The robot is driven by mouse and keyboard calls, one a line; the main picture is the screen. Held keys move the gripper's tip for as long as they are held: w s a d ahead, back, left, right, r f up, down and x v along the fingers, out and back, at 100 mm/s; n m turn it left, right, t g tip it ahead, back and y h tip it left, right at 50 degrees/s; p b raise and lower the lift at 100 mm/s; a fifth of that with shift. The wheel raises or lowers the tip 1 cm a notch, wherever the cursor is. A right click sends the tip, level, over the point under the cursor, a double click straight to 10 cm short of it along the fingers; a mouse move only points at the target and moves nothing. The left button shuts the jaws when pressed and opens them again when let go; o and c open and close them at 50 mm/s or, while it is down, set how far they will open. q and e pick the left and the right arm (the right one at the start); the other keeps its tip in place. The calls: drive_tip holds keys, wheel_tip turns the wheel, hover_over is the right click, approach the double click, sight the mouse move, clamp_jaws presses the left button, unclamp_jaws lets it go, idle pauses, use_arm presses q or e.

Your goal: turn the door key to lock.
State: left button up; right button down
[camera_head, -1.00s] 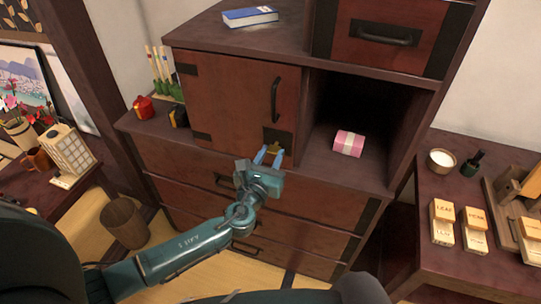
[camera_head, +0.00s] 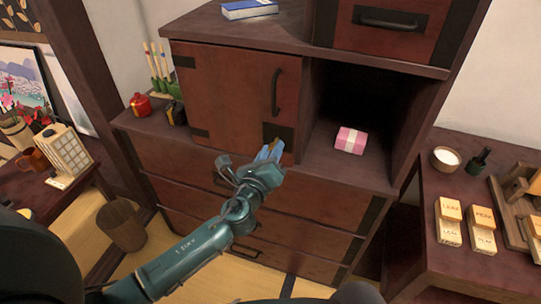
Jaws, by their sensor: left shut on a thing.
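The small cabinet door (camera_head: 225,90) is closed, with a black handle (camera_head: 277,92) near its right edge. A black lock plate (camera_head: 284,133) sits at its lower right corner. The brass door key (camera_head: 276,144) shows only as a small piece at the plate, between my blue fingertips. My left gripper (camera_head: 270,151) is shut on the key in front of the plate, and its wrist is rolled to one side. The fingers hide most of the key. My right gripper is not in view.
A pink wrapped box (camera_head: 351,140) sits in the open compartment right of the door. A blue book (camera_head: 249,9) lies on top of the cabinet. Drawers lie below my left arm. A red pot (camera_head: 140,104) stands on the ledge at left.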

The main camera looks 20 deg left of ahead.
use_arm(q)
drive_tip(key=n+b, duration=0.2)
drive_tip(key=n, duration=0.8)
drive_tip(key=shift+n+b, duration=0.3)
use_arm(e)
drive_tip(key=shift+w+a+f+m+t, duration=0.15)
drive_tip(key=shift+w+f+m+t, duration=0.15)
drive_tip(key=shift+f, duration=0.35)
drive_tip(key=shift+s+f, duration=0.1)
use_arm(q)
drive_tip(key=o, duration=1)
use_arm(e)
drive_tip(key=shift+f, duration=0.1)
use_arm(q)
drive_tip(key=shift+s, duration=0.1)
